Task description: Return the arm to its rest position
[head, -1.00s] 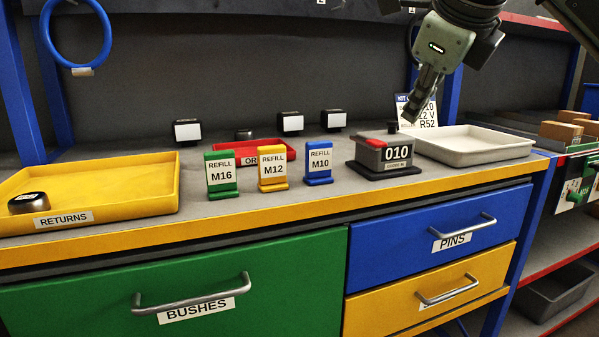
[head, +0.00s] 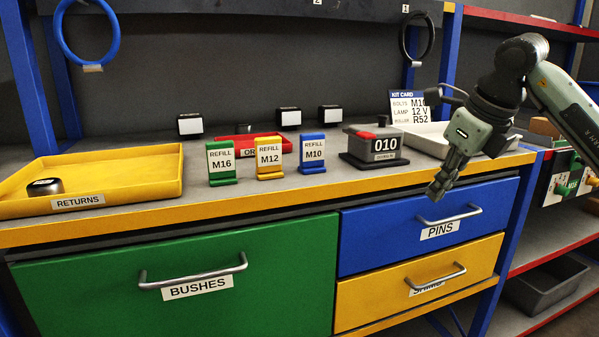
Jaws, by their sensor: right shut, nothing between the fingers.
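My right gripper (head: 437,192) is shut and empty. It points down in front of the bench's right part, over the front of the blue PINS drawer (head: 370,238) in the picture. My right arm (head: 565,98) comes in from the upper right and covers part of the white tray (head: 428,143). My left gripper is not in view. The grey counter box reading 010 (head: 360,146), with a red part on top, stands on the bench left of my right gripper, apart from it.
A yellow RETURNS tray (head: 130,188) holds a dark round piece (head: 45,186). Green M16 (head: 221,161), yellow M12 (head: 269,157) and blue M10 (head: 312,153) refill cards stand mid-bench. A kit card (head: 408,105) stands behind. Green BUSHES (head: 180,310) and yellow (head: 375,300) drawers are closed.

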